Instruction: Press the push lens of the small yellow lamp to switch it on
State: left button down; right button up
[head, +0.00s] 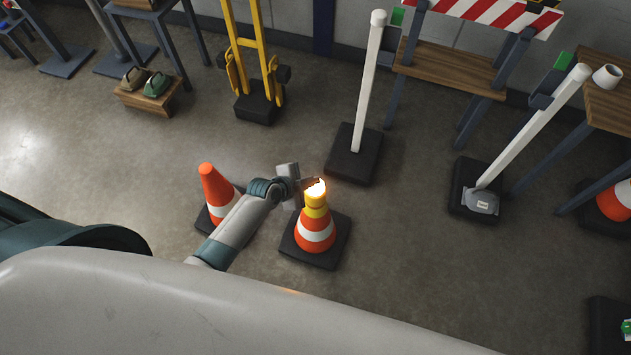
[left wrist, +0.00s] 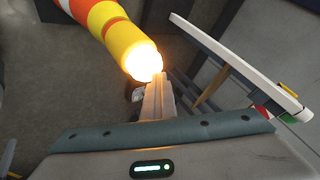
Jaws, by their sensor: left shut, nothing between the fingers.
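The small yellow lamp (head: 316,209) sits on top of an orange and white traffic cone (head: 315,233) with a black base. Its lens (head: 317,188) glows bright white-orange. In the left wrist view the yellow lamp (left wrist: 124,40) shows with its lens (left wrist: 144,63) lit. My left gripper (head: 311,184) is shut and empty, with its fingertips right at the lens. In the left wrist view the shut fingers (left wrist: 158,80) reach up to the glowing lens. Glare hides whether they touch it. My right gripper is not in view.
A second cone (head: 217,188) stands just left of the lamp's cone, partly behind my left arm. A white post on a black base (head: 352,153) stands behind. Another leaning post (head: 530,130) is at the right. Open floor (head: 420,255) lies to the right.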

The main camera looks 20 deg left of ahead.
pick_arm(q)
jog(key=shift+s+f, duration=0.45)
jog(key=shift+f, duration=0.25)
jog(key=shift+a+f+b, duration=0.1)
jog(key=shift+f+b, duration=0.2)
jog(key=shift+b, duration=0.15)
jog(key=shift+s, duration=0.2)
jog(key=r+p, duration=0.3)
jog(key=shift+w, duration=0.2)
jog(key=r+p, duration=0.3)
jog(key=shift+w+r, duration=0.2)
